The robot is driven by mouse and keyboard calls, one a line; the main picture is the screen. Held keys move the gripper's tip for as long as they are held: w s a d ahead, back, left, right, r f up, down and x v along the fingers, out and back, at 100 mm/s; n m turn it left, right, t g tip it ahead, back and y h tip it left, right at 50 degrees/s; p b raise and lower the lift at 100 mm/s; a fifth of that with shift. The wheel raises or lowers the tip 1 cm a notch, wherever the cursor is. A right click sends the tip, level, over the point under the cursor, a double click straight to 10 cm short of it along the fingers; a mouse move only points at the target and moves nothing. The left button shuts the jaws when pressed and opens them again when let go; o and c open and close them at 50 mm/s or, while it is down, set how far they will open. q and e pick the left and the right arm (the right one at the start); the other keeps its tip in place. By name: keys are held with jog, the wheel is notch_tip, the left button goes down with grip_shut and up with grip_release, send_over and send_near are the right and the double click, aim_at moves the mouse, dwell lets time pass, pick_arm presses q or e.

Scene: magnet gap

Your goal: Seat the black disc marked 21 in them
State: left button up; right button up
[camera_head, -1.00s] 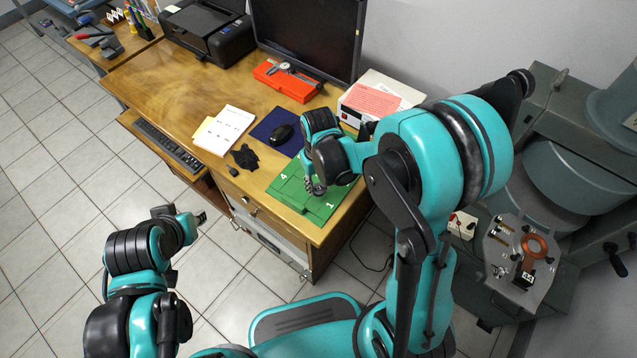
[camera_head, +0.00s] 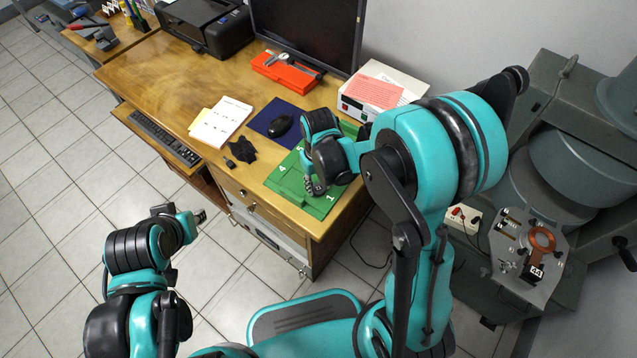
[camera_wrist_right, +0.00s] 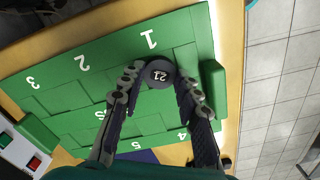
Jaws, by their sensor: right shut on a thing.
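The black disc marked 21 (camera_wrist_right: 158,76) is between the fingertips of my right gripper (camera_wrist_right: 160,80), which is shut on it. In the wrist view the disc is over the green numbered board (camera_wrist_right: 75,95), beside the 1; I cannot tell whether it touches the board. In the head view my right gripper (camera_head: 311,186) is over the same board (camera_head: 318,206) at the desk's front corner, and the disc is not clearly visible there. My left gripper (camera_head: 200,216) hangs over the floor left of the desk's front; its jaw state is unclear.
A grey plate (camera_head: 548,291) with a copper ring (camera_head: 542,239) and a black block marked 44 (camera_head: 533,273) stands on the large magnet at right.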

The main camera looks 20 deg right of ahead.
jog(key=shift+f, duration=0.2)
dwell(0.5)
jog(key=o, duration=1.2)
jog(key=shift+c, duration=0.2)
jog(key=shift+c, duration=0.6)
jog(key=c, duration=0.4)
jog(key=shift+r+p, duration=1.55)
jog(key=shift+r, duration=0.75)
